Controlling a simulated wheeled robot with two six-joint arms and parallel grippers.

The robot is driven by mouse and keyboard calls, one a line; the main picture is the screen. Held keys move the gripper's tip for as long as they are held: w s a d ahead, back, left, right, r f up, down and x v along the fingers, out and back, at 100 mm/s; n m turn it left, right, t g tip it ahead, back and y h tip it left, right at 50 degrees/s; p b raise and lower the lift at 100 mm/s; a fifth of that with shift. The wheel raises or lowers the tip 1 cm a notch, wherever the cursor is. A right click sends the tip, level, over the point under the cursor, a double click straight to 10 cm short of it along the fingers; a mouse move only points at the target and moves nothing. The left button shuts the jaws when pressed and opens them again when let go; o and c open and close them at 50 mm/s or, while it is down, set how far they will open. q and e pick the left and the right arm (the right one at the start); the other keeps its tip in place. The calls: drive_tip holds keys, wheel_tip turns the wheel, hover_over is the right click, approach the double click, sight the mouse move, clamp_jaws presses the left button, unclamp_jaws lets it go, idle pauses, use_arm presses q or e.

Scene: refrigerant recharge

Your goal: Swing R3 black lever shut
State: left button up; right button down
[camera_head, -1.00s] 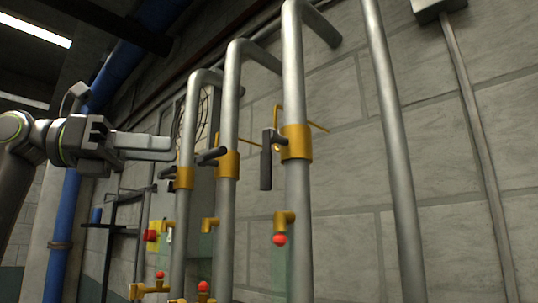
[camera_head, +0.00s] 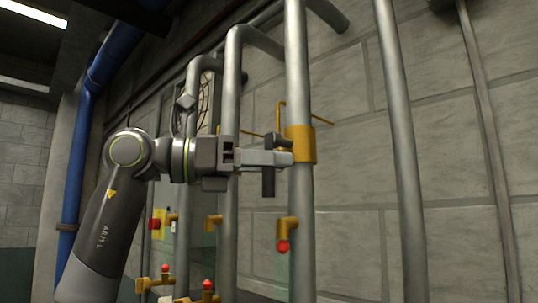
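The black lever (camera_head: 268,184) hangs down at the left of the yellow valve body (camera_head: 302,144) on the rightmost of three bent pipes. No R3 label is readable. My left gripper (camera_head: 280,158) is level with the valve, its fingers pointing right and crossing over the middle of the lever. They hide that part of it. The fingers are seen side-on, so I cannot tell if they are open, shut or touching the lever. The levers on the other two pipes are hidden behind my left arm. My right gripper is not in view.
Below are yellow fittings with red knobs, one under the valve (camera_head: 284,236) and others lower left (camera_head: 208,290). The middle pipe (camera_head: 229,110) stands behind my gripper. A straight grey pipe (camera_head: 400,150) stands to the right, and a blue pipe (camera_head: 77,165) at left.

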use_arm(q)
drive_tip(key=shift+a, duration=0.1)
drive_tip(key=shift+c, duration=0.2)
clamp_jaws()
